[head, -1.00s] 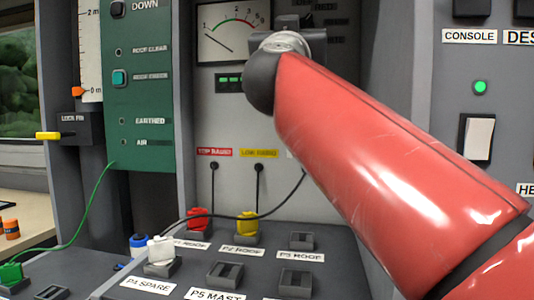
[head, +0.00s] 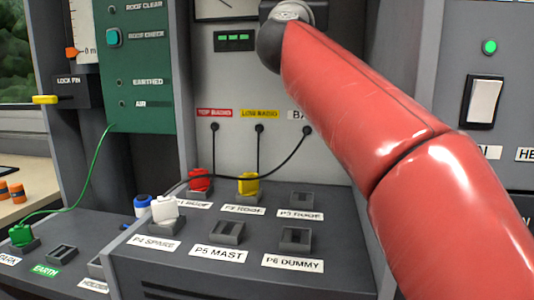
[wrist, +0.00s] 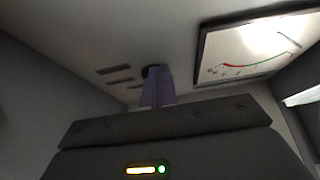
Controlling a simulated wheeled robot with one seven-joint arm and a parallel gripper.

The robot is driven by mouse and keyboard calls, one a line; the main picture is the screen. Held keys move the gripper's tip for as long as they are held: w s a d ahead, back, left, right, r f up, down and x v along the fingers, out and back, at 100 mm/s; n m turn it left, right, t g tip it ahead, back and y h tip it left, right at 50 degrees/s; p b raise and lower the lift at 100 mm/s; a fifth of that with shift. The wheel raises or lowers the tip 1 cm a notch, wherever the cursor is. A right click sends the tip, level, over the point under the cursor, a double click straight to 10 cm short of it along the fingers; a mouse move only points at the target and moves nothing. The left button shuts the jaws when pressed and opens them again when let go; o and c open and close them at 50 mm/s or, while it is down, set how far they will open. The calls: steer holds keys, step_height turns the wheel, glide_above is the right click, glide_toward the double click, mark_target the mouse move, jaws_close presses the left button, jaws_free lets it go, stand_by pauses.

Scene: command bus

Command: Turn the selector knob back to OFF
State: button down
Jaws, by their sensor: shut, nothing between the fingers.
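In the wrist view my gripper (wrist: 156,76) shows as narrow purple-grey fingers, shut together with nothing between them. Their tips point at a pale panel. A small dark round shape (wrist: 148,71) shows right behind the fingertips. It may be the selector knob, but its pointer and setting cannot be read, and I cannot tell whether the fingers touch it. Several dark label strips (wrist: 118,76) lie to its left. In the head view my gripper is out of sight; only my red arm and wrist show, running to the top edge.
A dial meter (wrist: 250,48) is beside the fingers in the wrist view. In the head view, a patch panel (head: 340,258) with red (head: 200,181), yellow (head: 248,184) and white (head: 165,209) plugs lies below my arm. A black cable (head: 270,181) arcs across it. A green panel (head: 140,70) stands left.

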steer(key=shift+s+d+r, duration=0.1)
steer(key=shift+d+r, duration=0.05)
steer(key=shift+r, duration=0.35)
stand_by(0.4)
steer(key=shift+d+f, duration=0.1)
steer(key=shift+d, duration=0.2)
steer(key=shift+s+d, duration=0.1)
steer(key=shift+d, duration=0.25)
steer(key=shift+s+d+r, duration=0.25)
steer(key=shift+s+d, duration=0.05)
steer(key=shift+d, duration=0.35)
steer(key=shift+f, duration=0.1)
steer(key=s, duration=0.1)
steer(key=s+a, duration=0.1)
steer(key=s, duration=0.1)
steer(key=s+f, duration=0.1)
steer(key=s, duration=0.1)
steer(key=shift+s+a, duration=0.15)
steer(key=shift+s, duration=0.1)
stand_by(0.4)
